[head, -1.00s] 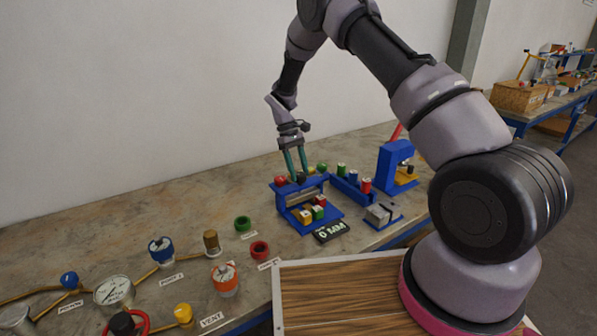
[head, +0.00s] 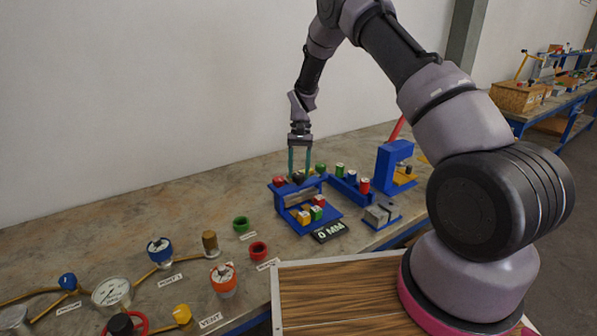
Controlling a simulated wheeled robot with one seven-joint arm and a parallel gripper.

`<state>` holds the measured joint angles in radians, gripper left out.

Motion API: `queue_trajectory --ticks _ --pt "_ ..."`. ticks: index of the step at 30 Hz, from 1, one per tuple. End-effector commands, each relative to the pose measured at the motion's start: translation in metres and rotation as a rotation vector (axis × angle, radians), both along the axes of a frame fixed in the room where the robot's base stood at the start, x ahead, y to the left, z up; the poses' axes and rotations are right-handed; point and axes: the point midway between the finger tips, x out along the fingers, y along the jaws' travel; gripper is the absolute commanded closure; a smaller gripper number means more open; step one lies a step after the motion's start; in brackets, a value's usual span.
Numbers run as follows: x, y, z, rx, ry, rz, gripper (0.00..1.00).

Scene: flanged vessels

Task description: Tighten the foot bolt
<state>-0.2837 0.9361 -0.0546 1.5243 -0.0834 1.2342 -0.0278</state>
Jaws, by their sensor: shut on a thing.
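A blue fixture (head: 283,200) stands on the bench, with a grey cylinder (head: 300,197) lying across it. Small coloured pieces sit along its top, among them a red one (head: 279,181) at the left. My gripper (head: 299,174) points straight down over the fixture's top. Its two teal fingers are shut on a small dark piece (head: 298,178) there, which looks like a bolt head. Its lower part is hidden, and I cannot tell for sure that it is the foot bolt. A small black display (head: 329,232) in front reads "0 MM".
A blue rack (head: 349,187) with several coloured caps and a blue press (head: 391,165) stand to the right. A grey block on a blue base (head: 379,215) is in front of them. Gauges, valves and pipes (head: 112,291) fill the bench at the left front.

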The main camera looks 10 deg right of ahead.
Motion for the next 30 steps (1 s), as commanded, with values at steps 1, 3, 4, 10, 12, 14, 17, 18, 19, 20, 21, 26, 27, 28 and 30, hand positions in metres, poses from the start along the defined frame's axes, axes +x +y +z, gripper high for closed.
queue_trajectory --ticks 1,3,4,10,12,14,17,18,19,20,21,26,27,28,30 --pt "-0.0004 -0.0003 -0.0004 0.000 0.001 -0.021 1.00" --pt "-0.0002 -0.0007 -0.0004 0.000 0.000 -0.047 1.00" --pt "-0.0002 -0.0007 -0.0004 0.000 0.000 -0.056 1.00" --pt "-0.0003 -0.0006 -0.0003 0.000 0.000 -0.094 1.00" --pt "-0.0003 -0.0005 -0.0004 0.000 0.000 -0.100 1.00" --pt "-0.0003 -0.0005 -0.0004 0.000 0.000 -0.102 1.00" --pt "-0.0003 -0.0005 -0.0005 0.000 0.000 -0.102 1.00" --pt "-0.0004 -0.0005 -0.0004 0.000 0.000 -0.102 1.00" --pt "-0.0004 -0.0005 -0.0004 0.000 0.000 -0.102 1.00" --pt "-0.0004 -0.0005 -0.0004 0.000 0.000 -0.102 1.00" --pt "-0.0005 -0.0005 -0.0005 0.000 0.000 -0.102 1.00" --pt "-0.0005 -0.0006 -0.0005 -0.001 0.001 -0.101 0.17" --pt "-0.0005 -0.0006 -0.0005 -0.001 0.000 -0.101 0.17" --pt "-0.0004 -0.0006 -0.0004 0.000 0.000 -0.100 0.17" --pt "-0.0004 -0.0006 -0.0003 0.000 0.000 -0.100 0.17"
